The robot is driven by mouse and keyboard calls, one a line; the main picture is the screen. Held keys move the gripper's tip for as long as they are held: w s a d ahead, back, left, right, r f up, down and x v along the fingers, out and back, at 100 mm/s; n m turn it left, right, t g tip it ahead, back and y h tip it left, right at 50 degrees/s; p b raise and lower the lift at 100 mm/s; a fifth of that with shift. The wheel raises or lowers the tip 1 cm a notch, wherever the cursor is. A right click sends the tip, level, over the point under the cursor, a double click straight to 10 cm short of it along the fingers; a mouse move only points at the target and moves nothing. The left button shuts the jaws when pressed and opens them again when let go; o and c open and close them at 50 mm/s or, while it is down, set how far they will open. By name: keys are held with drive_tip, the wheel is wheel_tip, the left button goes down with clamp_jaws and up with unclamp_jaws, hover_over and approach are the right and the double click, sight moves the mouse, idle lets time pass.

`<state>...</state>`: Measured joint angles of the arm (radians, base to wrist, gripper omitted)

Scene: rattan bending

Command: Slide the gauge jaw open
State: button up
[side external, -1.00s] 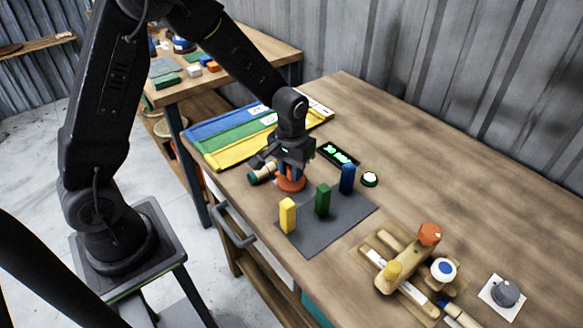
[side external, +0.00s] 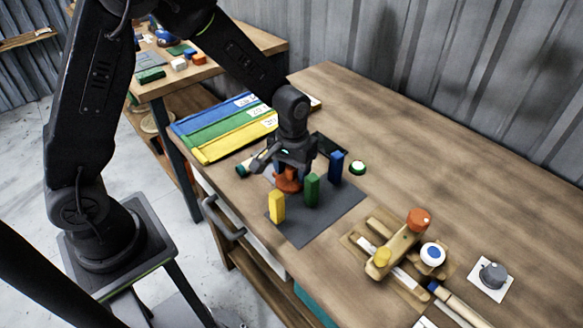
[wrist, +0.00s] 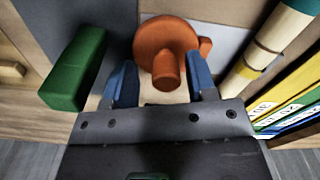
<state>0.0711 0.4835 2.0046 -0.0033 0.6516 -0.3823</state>
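An orange round piece with a short upright post (wrist: 167,70) is below my gripper (wrist: 162,64) in the wrist view. The post stands between the two blue fingers, which are apart, with a gap showing on each side.
Yellow (side external: 277,206), green (side external: 312,190) and blue (side external: 336,166) blocks stand on a grey mat (side external: 318,223). A wooden fixture with an orange knob (side external: 418,219) and a grey dial (side external: 493,274) are at right. A banded rod (wrist: 265,50) lies near the coloured strips (side external: 222,130).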

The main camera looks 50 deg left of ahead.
sight(292, 168)
wheel_tip(292, 168, up, 14)
idle(0.6)
drive_tip(key=s+a+r+m+t, duration=0.1)
drive_tip(key=s+r+t, duration=0.1)
drive_tip(key=s, duration=0.7)
drive_tip(key=s+a+r+m+t, duration=0.2)
drive_tip(key=s+r, duration=0.3)
drive_tip(key=s, duration=0.4)
drive_tip(key=shift+s+m+t, duration=0.2)
drive_tip(key=shift+m+t, duration=0.1)
drive_tip(key=shift+t, duration=0.5)
